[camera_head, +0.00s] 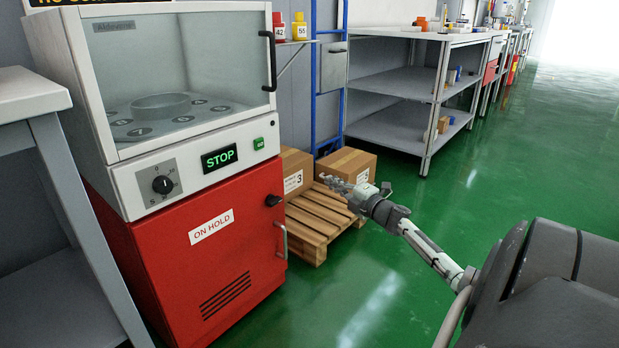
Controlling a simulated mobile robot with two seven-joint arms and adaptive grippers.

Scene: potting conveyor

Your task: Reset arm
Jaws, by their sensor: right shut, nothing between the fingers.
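My right arm comes in from the lower right and reaches toward the middle of the head view. My right gripper (333,184) is at its far end, shut and empty. It shows in front of the cardboard boxes on the pallet and touches nothing that I can make out. My left gripper and left arm are not in view.
A red and white machine (205,260) with a glass hood stands at left, beside a grey table (30,95). Boxes (347,163) sit on a wooden pallet (310,228) behind my gripper. A grey shelf unit (405,125) stands beyond. Green floor (530,160) at right is clear.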

